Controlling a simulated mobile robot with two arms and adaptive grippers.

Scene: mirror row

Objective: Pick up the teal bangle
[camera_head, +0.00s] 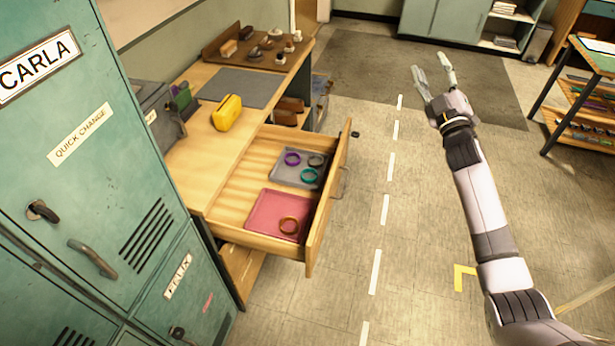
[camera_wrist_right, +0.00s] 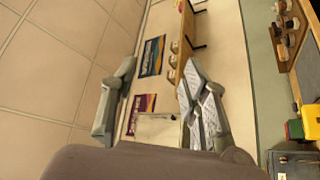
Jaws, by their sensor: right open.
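The teal bangle (camera_head: 308,175) lies on a grey mat (camera_head: 286,180) inside the open wooden drawer (camera_head: 250,185) in the head view. A purple bangle (camera_head: 292,159) and a dark grey bangle (camera_head: 316,161) lie on the same mat. An orange-brown bangle (camera_head: 289,225) lies on a pink mat (camera_head: 262,215) nearer in the drawer. My right gripper (camera_head: 433,78) is open and empty, raised over the floor to the right of the drawer, well apart from it. Its two fingers also show apart in the right wrist view (camera_wrist_right: 155,95). My left gripper is not in view.
Teal lockers (camera_head: 95,150) stand close on the left. Floor right of the drawer is clear; a shelved table (camera_head: 590,95) stands far right.

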